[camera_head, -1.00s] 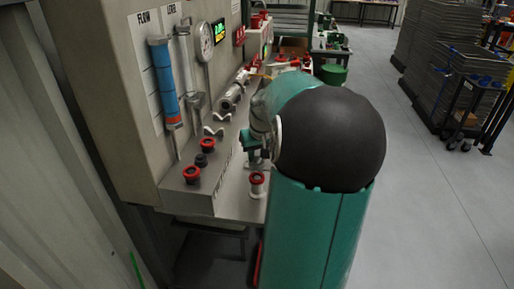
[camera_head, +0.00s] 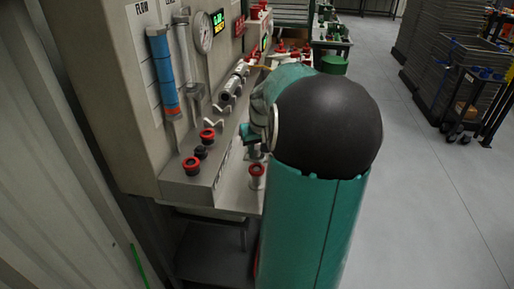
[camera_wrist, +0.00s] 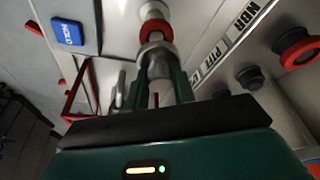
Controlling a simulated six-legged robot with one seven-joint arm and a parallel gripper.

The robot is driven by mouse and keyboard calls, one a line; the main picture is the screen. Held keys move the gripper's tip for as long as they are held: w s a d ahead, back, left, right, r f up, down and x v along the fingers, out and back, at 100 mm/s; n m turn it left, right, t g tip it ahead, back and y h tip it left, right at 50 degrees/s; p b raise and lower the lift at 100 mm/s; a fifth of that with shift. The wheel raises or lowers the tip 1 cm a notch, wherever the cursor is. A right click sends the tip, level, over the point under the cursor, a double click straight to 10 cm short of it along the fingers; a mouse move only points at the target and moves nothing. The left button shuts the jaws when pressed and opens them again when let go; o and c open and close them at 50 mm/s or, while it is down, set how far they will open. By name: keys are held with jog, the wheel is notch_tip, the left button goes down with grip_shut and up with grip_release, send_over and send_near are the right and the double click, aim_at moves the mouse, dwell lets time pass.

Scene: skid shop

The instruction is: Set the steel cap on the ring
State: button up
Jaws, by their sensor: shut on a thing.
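My gripper (camera_wrist: 158,92) is shut on a grey steel cylindrical piece, which looks like the steel cap (camera_wrist: 155,62), between its two green fingers in the wrist view. Just beyond it, in line with the fingers, is a red ring (camera_wrist: 157,30) on a pale fitting. The steel piece overlaps the ring's near side in the picture; I cannot tell whether they touch. In the head view a red-topped spool (camera_head: 257,171) stands on the bench below my gripper (camera_head: 251,134). My arm hides much of the bench there, and the held piece is hardly visible.
A grey ledge (camera_head: 205,178) with red and black fittings (camera_head: 207,134) runs along the panel. A blue tube (camera_head: 163,70) and a gauge (camera_head: 203,38) are on the panel. A blue block (camera_wrist: 66,32) is at upper left in the wrist view.

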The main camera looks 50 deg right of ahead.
aim_at(257, 156)
jog(key=shift+f, duration=1.35)
dwell(0.8)
jog(key=shift+f, duration=0.35)
jog(key=shift+f, duration=0.45)
dwell(0.5)
jog(key=o, duration=0.9)
jog(key=o, duration=0.5)
jog(key=shift+o, duration=0.2)
jog(key=shift+r, duration=1.65)
jog(key=shift+r, duration=2.85)
